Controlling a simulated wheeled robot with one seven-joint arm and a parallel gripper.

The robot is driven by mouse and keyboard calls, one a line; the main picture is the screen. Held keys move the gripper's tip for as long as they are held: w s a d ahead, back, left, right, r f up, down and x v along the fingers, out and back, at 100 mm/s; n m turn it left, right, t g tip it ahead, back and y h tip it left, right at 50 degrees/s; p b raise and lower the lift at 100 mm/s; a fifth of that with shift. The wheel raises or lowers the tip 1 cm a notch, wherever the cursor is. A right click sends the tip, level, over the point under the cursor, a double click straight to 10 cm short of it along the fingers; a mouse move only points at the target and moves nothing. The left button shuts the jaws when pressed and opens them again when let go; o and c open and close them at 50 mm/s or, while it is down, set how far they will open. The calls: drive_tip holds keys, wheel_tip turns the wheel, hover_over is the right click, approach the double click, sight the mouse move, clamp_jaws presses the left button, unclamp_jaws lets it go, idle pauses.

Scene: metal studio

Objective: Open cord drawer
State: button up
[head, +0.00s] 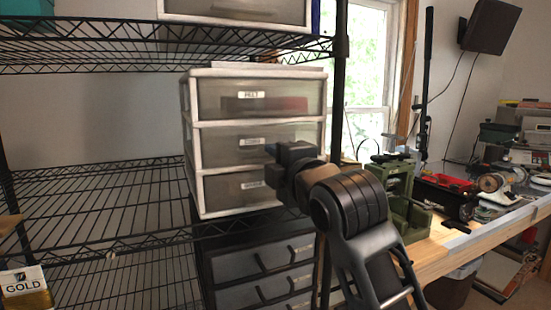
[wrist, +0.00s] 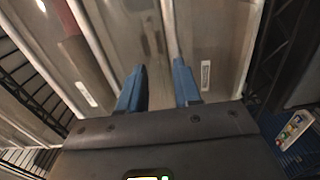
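A white-framed unit with three translucent drawers stands on the wire shelf. The top drawer (head: 262,97) has a label that seems to read FELT. The middle drawer (head: 225,148) and bottom drawer (head: 228,191) have labels too small to read surely, so I cannot tell which is cord. All three look shut. My gripper (head: 279,151) is at the right part of the middle drawer's front. In the wrist view its two blue fingers (wrist: 158,88) are apart, with the middle drawer front (wrist: 138,35) showing between them. Whether they touch it is unclear.
Black wire shelving (head: 95,205) surrounds the unit, with a post close to its right. A dark drawer unit (head: 262,265) stands below. A wooden workbench (head: 460,245) with tools is at the right. The shelf left of the unit is mostly clear.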

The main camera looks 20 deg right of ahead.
clamp_jaws()
idle(0.3)
idle(1.2)
